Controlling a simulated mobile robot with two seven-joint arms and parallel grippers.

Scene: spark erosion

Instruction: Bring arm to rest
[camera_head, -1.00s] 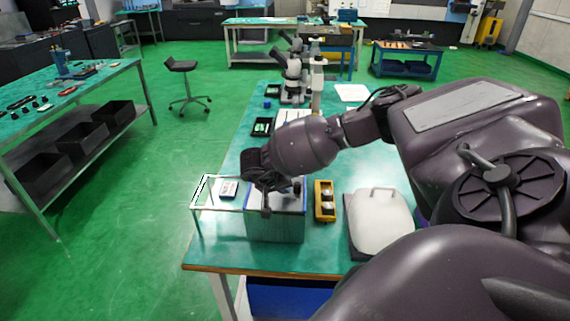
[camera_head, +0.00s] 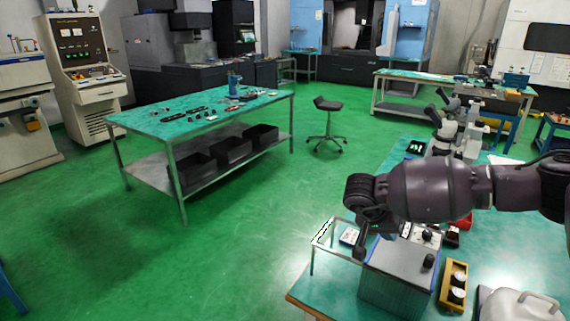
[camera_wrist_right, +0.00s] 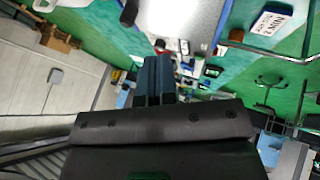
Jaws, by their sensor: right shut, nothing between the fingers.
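My right arm reaches in from the right edge of the head view. Its dark gripper (camera_head: 361,246) points down beside the upper left edge of the grey box-shaped unit (camera_head: 397,262) on the green-topped bench. In the right wrist view the two fingers (camera_wrist_right: 155,80) lie together with nothing between them. The wrist hides part of the unit's top in the head view. My left gripper is in neither view.
A clear-sided frame (camera_head: 323,232) sits left of the unit. A yellow holder (camera_head: 454,287), a white canister (camera_head: 517,306) and a microscope (camera_head: 445,135) stand on the same bench. A second table (camera_head: 178,128) stands left across open green floor (camera_head: 250,215).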

